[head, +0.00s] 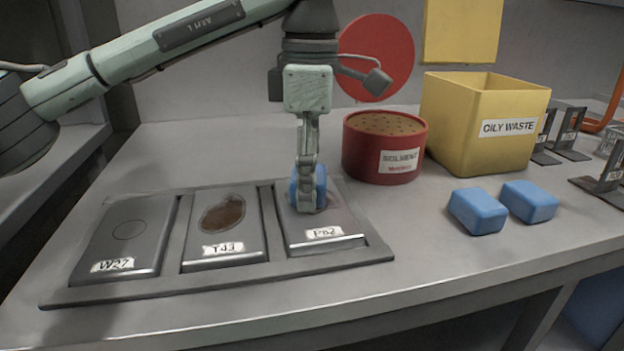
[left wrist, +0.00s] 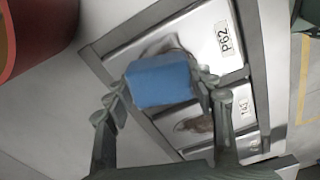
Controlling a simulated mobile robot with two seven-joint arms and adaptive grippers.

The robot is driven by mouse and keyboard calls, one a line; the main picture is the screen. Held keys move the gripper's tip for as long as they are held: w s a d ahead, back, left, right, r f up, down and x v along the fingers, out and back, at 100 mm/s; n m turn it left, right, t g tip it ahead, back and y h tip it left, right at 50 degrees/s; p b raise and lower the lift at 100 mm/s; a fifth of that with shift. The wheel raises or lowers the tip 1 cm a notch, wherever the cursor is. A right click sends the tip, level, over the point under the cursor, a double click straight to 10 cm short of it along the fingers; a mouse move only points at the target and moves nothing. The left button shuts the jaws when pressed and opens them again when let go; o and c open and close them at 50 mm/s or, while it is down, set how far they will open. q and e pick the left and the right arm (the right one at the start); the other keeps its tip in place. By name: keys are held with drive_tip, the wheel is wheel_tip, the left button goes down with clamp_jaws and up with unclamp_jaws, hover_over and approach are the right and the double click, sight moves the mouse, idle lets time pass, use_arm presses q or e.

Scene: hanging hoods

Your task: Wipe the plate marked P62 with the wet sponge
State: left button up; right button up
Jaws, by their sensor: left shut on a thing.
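The plate marked P62 (head: 326,236) is the right one of the plates in a grey tray (head: 150,292). My left gripper (head: 309,207) points down over it, shut on a blue sponge (head: 321,186). In the left wrist view the sponge (left wrist: 162,80) sits between both fingers, over the plate P62 (left wrist: 200,38). A dark smear shows on the plate beside the sponge there. The sponge is at or just above the plate; contact is hard to tell. Whether it is wet cannot be seen. My right gripper is in neither view.
Plates T43 (head: 236,252), with a brown stain, and W27 (head: 146,238) lie to the left. A red solvent can (head: 370,160) with a perforated top stands behind. A yellow oily waste bin (head: 455,130) and two blue sponges (head: 477,211) (head: 529,201) are to the right.

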sight(320, 223)
use_arm(q)
drive_tip(key=shift+w+a+f+p, duration=0.15)
drive_tip(key=shift+w+p, duration=0.1)
drive_tip(key=shift+w, duration=0.35)
drive_tip(key=shift+w+a+r+p, duration=0.1)
drive_tip(key=shift+w+p, duration=0.15)
drive_tip(key=shift+w, duration=0.35)
drive_tip(key=shift+w+a+f+p, duration=0.15)
drive_tip(key=shift+w+p, duration=0.1)
drive_tip(key=shift+w, duration=0.35)
drive_tip(key=shift+r, duration=0.2)
drive_tip(key=shift+s+d+f, duration=0.1)
drive_tip(key=shift+s+d, duration=0.05)
drive_tip(key=shift+s+d+b, duration=0.15)
drive_tip(key=shift+s+b, duration=0.05)
drive_tip(key=shift+s, duration=0.55)
drive_tip(key=shift+s+d+b, duration=0.1)
drive_tip(key=shift+s+b, duration=0.05)
drive_tip(key=shift+s, duration=0.55)
drive_tip(key=shift+s+d+b, duration=0.25)
drive_tip(key=shift+s+b, duration=0.25)
drive_tip(key=shift+s, duration=0.6)
drive_tip(key=shift+s+d+b, duration=0.15)
drive_tip(key=shift+s+b, duration=0.1)
drive_tip(key=shift+s, duration=0.5)
drive_tip(key=shift+s+d+b, duration=0.1)
drive_tip(key=shift+s+b, duration=0.1)
drive_tip(key=shift+s, duration=0.55)
drive_tip(key=shift+s+d, duration=0.15)
drive_tip(key=shift+s, duration=0.55)
